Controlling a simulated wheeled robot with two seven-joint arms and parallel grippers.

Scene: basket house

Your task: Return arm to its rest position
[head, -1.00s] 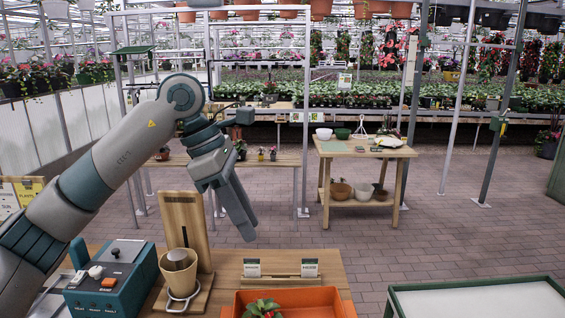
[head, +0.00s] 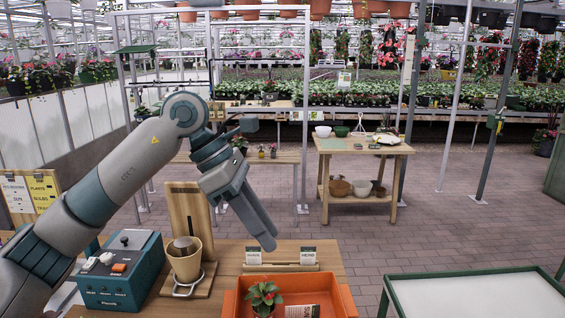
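My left arm (head: 118,178) comes in from the left, bends at a raised grey elbow joint and slopes down to the right. My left gripper (head: 268,244) hangs above the wooden bench (head: 228,262), pointing down and right. I see its fingers from the side and no object shows at their tips. It is apart from the beige pot (head: 184,262) on the wooden stand and from the orange tray (head: 232,303). My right arm and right gripper are not in view.
A teal control box (head: 120,275) stands left of the pot. A red-flowered plant (head: 264,296) sits in the orange tray. Label cards (head: 253,256) stand behind it. A green-framed white table (head: 480,297) is at the right.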

